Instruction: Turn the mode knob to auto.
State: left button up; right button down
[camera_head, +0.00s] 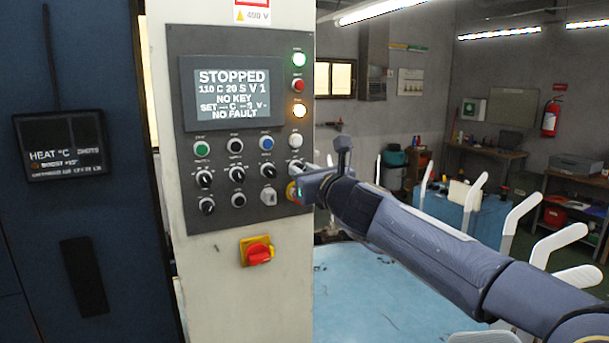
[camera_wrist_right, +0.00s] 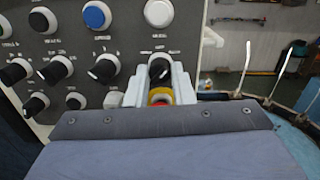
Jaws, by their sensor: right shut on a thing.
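The control panel (camera_head: 245,130) is on the cream column, with rows of buttons and black knobs. My right gripper (camera_head: 299,178) is at the panel's right edge. Its pale fingers (camera_wrist_right: 160,84) are shut on a black knob (camera_wrist_right: 159,70) at the right end of the upper knob row, below a white button (camera_wrist_right: 158,12). The gripper mostly hides this knob in the head view. Its label is too small to read, so I cannot tell its setting. The screen (camera_head: 233,93) reads STOPPED, NO KEY and NO FAULT. My left gripper is not in view.
Other black knobs (camera_wrist_right: 104,68) sit close on the left. A yellow and red control (camera_wrist_right: 160,98) lies just below the held knob. A red switch on a yellow plate (camera_head: 257,251) is below the panel. A blue table (camera_head: 370,285) and upright white forms (camera_head: 520,215) stand right.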

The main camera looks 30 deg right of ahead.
jog(key=shift+m, duration=0.5)
jog(key=c, duration=1.3)
grip_release()
jog(key=shift+o, duration=0.2)
jog(key=shift+s, duration=0.1)
jog(key=s, duration=0.7)
jog(key=shift+s+f, duration=0.2)
jog(key=shift+s, duration=0.15)
